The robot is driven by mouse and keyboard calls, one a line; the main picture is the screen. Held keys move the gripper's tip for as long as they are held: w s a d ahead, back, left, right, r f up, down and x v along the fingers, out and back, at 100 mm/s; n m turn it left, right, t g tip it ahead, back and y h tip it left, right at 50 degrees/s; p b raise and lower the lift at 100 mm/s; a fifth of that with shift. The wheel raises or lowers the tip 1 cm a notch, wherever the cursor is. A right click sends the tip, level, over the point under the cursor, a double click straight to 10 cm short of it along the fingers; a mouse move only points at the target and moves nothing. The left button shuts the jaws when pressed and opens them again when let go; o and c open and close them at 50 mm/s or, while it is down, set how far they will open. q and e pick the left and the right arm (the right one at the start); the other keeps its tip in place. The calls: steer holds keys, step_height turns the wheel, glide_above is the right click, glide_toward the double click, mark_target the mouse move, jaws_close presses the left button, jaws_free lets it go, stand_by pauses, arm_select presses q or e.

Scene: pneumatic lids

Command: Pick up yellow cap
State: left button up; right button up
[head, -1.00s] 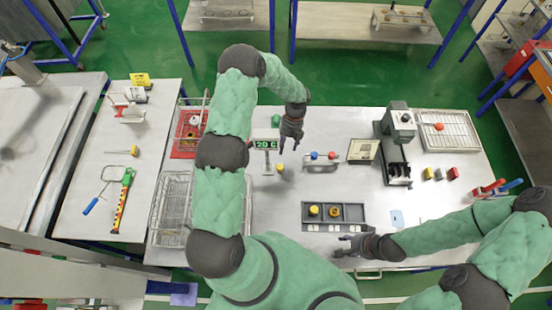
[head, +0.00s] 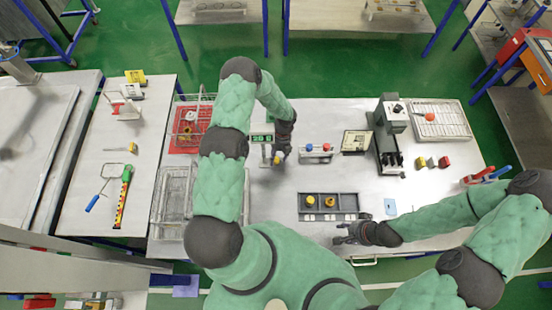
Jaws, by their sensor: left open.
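A small yellow cap (head: 277,161) is near the middle of the table, on or beside a small stand. My left gripper (head: 281,156) is open, pointing down right at this cap; its fingers partly hide it, and I cannot tell whether they touch it.
A green digital display (head: 262,139) stands just left of my left gripper. Wire baskets (head: 174,195) stand at left. The table between gripper and tray is clear.

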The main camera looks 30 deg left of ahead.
arm_select(q)
steer(key=shift+f, duration=0.15)
steer(key=c, duration=0.8)
